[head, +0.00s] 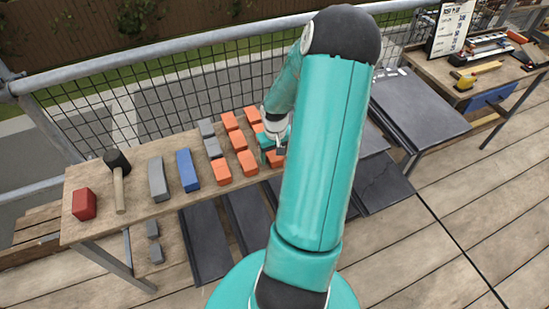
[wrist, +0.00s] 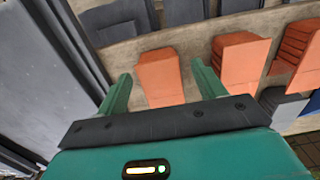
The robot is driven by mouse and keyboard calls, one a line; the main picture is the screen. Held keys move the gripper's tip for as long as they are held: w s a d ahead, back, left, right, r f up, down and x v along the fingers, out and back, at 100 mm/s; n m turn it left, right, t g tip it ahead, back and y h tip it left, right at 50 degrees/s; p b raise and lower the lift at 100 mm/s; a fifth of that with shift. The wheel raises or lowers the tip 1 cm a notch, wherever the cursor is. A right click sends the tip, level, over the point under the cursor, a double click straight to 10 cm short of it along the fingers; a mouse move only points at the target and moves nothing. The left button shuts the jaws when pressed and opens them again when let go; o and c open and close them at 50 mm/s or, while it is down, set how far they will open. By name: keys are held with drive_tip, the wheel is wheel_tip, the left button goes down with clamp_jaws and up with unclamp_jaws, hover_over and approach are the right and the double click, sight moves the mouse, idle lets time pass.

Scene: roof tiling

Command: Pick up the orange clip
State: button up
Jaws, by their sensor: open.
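Several orange clips stand in rows on the wooden bench in the head view, one of them an orange clip (head: 247,162) left of my gripper. My gripper (head: 272,155) is over the right end of these rows, and my arm hides part of that area. In the wrist view my gripper (wrist: 160,85) is open, and an orange clip (wrist: 160,77) shows between its two green fingers, with a gap on each side. I cannot tell how far the fingertips are above the bench. Another orange clip (wrist: 238,62) stands to the right of the fingers.
On the bench (head: 135,205) are a red block (head: 84,204), a mallet (head: 118,180), a grey bar (head: 157,180) and a blue bar (head: 187,170). Dark slabs (head: 205,240) lie below the bench. A mesh railing (head: 160,105) runs behind.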

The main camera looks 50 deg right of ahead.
drive_tip(key=shift+f, duration=0.55)
drive_tip(key=shift+c, duration=0.2)
drive_tip(key=c, duration=1.2)
drive_tip(key=shift+c, duration=0.2)
drive_tip(key=shift+r, duration=0.15)
